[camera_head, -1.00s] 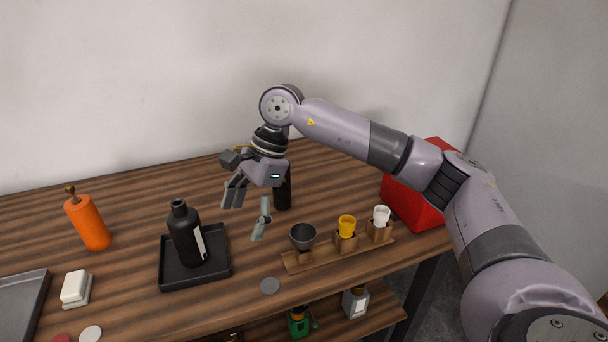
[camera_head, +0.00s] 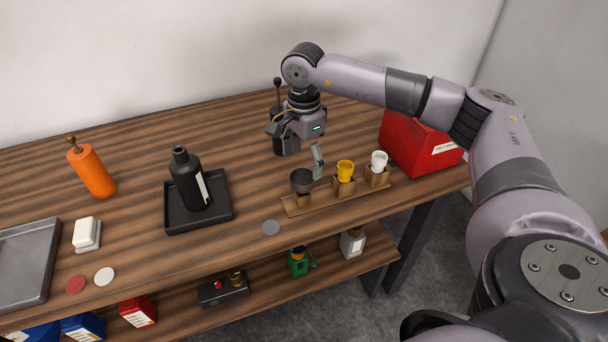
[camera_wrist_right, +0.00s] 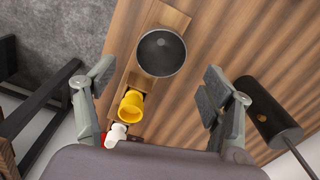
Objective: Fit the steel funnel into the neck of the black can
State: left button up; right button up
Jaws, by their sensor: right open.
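The steel funnel (camera_head: 302,181), dark grey, sits in the left place of a wooden rack; it also shows in the right wrist view (camera_wrist_right: 161,53). The black can (camera_head: 187,182), with a white label and a narrow upright neck, stands on a black tray (camera_head: 222,215) left of the rack. My right gripper (camera_head: 302,154) is open and empty, just above and behind the funnel. In the right wrist view the funnel lies ahead of the gap between the fingers (camera_wrist_right: 156,88), apart from both. My left gripper is not in view.
A yellow funnel (camera_head: 345,171) and a white funnel (camera_head: 379,161) share the rack (camera_head: 330,201). A black cylinder with a thin rod (camera_head: 279,143) stands close behind the gripper. A red box (camera_head: 415,143) is at right. The wood between can and rack is mostly clear.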

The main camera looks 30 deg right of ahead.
aim_at(304, 176)
notch_tip(304, 176, down, 7)
jog(key=shift+f+p, duration=0.15)
jog(key=shift+p, duration=0.5)
jog(key=c, duration=1.3)
jog(key=shift+r+p, duration=1.3)
jog(key=shift+r, duration=1.05)
